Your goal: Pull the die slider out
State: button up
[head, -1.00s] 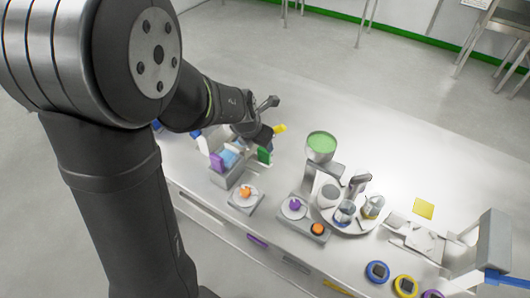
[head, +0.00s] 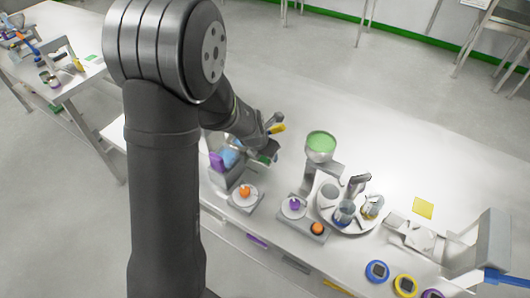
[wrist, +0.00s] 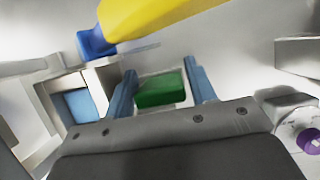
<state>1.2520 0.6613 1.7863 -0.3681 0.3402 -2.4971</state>
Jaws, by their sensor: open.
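My gripper (wrist: 161,78) is open in the wrist view, with one blue-grey finger on each side of a green block (wrist: 160,90). The block lies between the fingers, and I cannot tell whether they touch it. In the head view my gripper (head: 270,152) is down at the bench fixture, and part of the green block (head: 264,158) shows below it. The green block may be the die slider's handle; the frames do not make this certain. Much of the fixture is hidden by my arm.
A yellow part (wrist: 165,14) with a blue end crosses close above the fingers. A blue panel in a pale frame (wrist: 82,106) stands left. Bench at right back is clear.

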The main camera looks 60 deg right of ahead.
jog(key=c, duration=1.1)
jog(key=shift+s, duration=0.95)
jog(key=o, duration=1.1)
jog(key=shift+s, duration=0.1)
jog(key=shift+r, duration=0.1)
jog(key=shift+a+r, duration=0.1)
jog(key=shift+r, duration=0.15)
jog(key=v, duration=1.6)
jog(key=shift+a+r, duration=0.25)
jog(key=shift+r, duration=0.05)
jog(key=shift+f, duration=0.1)
